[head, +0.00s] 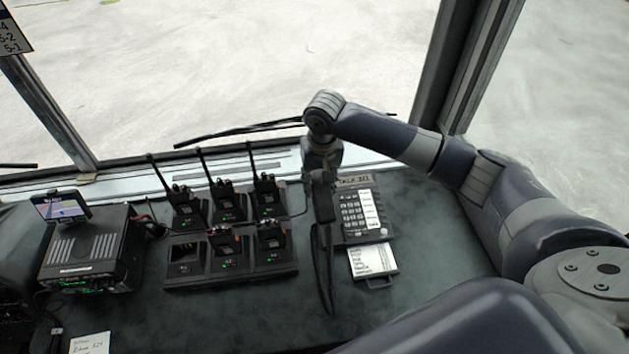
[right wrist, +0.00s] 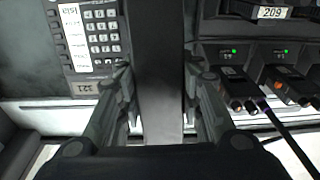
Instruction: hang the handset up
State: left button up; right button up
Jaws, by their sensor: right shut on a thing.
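The desk phone (head: 374,222) lies on the dark dash, with a keypad and a white label strip. It also shows upside down in the right wrist view (right wrist: 104,42). My right gripper (head: 322,176) is shut on the dark handset (head: 324,207), at the left side of the phone. In the right wrist view the handset (right wrist: 161,75) runs lengthwise between the two fingers of the gripper (right wrist: 158,92). A black cord (head: 324,275) hangs in a loop below it. I cannot tell whether the handset touches the phone; the cradle is hidden. My left gripper is out of view.
A charger rack (head: 232,280) with several radios stands left of the phone, antennas upright. A radio unit (head: 85,250) with a small screen sits at far left. A card tray (head: 373,260) juts out below the phone. The windscreen is behind; the dash right of the phone is clear.

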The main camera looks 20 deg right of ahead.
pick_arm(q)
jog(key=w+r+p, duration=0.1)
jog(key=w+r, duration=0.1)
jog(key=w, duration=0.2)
pick_arm(e)
jog(key=d+f+b, duration=0.1)
jog(key=f+b, duration=0.1)
jog(key=f, duration=0.1)
jog(key=d+f+b, duration=0.1)
jog(key=f+b, duration=0.1)
jog(key=f, duration=0.1)
jog(key=d+f+b, duration=0.1)
jog(key=f+b, duration=0.1)
jog(key=f, duration=0.1)
jog(key=shift+w+d, duration=0.2)
jog(key=shift+w, duration=0.15)
jog(key=shift+f+m, duration=0.25)
jog(key=shift+m, duration=0.05)
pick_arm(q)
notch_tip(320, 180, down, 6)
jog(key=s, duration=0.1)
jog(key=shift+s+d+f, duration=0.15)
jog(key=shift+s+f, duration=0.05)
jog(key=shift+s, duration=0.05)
pick_arm(e)
jog(key=shift+f, duration=0.6)
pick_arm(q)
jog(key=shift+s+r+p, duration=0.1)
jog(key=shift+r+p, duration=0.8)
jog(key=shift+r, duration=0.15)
